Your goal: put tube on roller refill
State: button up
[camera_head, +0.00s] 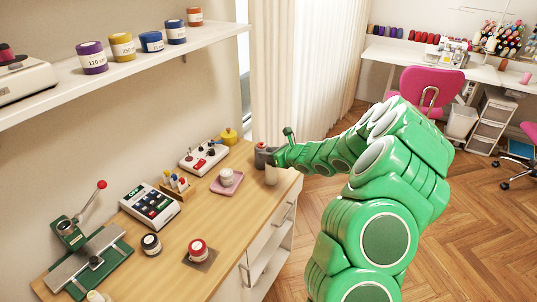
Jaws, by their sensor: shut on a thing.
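My gripper (266,157) is above the far right corner of the wooden counter (215,228). It is shut, with a small pale cylinder (271,175) directly beneath its dark end. This cylinder is probably the tube, upright and partly covered by the gripper. I cannot tell whether its lower end touches the counter. A white round piece (227,177) sits on a pink tray left of the gripper. I cannot tell for sure which thing is the roller refill.
A control box with knobs (204,157), a yellow pot (229,136), a keypad device (151,204), a red-topped jar (198,250) and a green lever press (82,246) stand on the counter. A shelf (130,68) with spools hangs above. The counter's right front is clear.

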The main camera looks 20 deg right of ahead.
jog(key=shift+f, duration=0.1)
jog(key=o, duration=1)
jog(key=shift+s+d+r, duration=0.15)
jog(key=shift+r, duration=0.05)
jog(key=v, duration=1.1)
jog(key=shift+s+r, duration=0.15)
jog(key=shift+s, duration=0.1)
